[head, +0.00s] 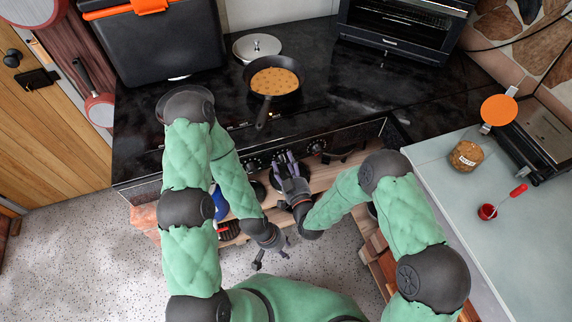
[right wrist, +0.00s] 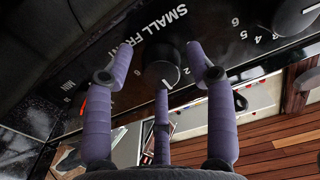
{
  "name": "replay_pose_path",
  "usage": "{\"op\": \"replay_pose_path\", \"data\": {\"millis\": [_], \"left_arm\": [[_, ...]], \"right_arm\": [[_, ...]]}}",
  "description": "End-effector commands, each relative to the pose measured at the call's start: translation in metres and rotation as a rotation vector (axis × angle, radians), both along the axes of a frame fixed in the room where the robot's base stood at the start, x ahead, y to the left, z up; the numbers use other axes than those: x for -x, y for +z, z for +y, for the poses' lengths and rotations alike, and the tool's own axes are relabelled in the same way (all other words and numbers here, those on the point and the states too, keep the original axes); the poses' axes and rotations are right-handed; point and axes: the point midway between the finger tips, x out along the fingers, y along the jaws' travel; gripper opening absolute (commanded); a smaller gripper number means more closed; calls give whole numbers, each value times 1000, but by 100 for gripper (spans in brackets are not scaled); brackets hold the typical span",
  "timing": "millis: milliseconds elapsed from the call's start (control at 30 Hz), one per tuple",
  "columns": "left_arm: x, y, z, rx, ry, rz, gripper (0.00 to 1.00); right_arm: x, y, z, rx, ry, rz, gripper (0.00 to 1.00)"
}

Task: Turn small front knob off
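The small front knob (right wrist: 158,68) is dark and round, on the black stove panel under the white "SMALL FRONT" lettering. A white line on it points toward the bottom of the right wrist view; I cannot read its exact setting. My right gripper (right wrist: 160,62) has its three purple fingers spread around the knob, with visible gaps at the sides. Contact by the lower finger is unclear. In the head view my right gripper (head: 287,163) is at the front panel and hides the knob. My left gripper (head: 271,257) is open and empty, low in front of the stove.
A second knob (right wrist: 294,16) lies to the right on the panel. A pan (head: 272,85) with food and a lid (head: 257,47) are on the black stovetop. A pale counter (head: 500,240) at right holds a jar (head: 466,155) and a small red pot (head: 487,212).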

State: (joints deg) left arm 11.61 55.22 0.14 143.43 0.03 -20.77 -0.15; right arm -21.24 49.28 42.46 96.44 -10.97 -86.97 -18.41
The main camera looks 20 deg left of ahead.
Motion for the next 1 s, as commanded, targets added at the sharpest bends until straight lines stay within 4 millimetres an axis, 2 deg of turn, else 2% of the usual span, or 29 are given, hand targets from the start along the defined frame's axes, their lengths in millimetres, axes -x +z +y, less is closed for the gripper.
{"op": "replay_pose_path", "data": {"millis": [33, 133, 1000], "left_arm": [[0, 0, 0, 0, 0, 0, 40], [0, 0, 0, 0, 0, 0, 40], [0, -3, 0, 0, 0, 0, 40]], "right_arm": [[0, 0, 0, 0, 0, 0, 33], [0, 0, 0, 1, 0, 1, 6], [2, -4, 0, 27, 2, -8, 6]]}}
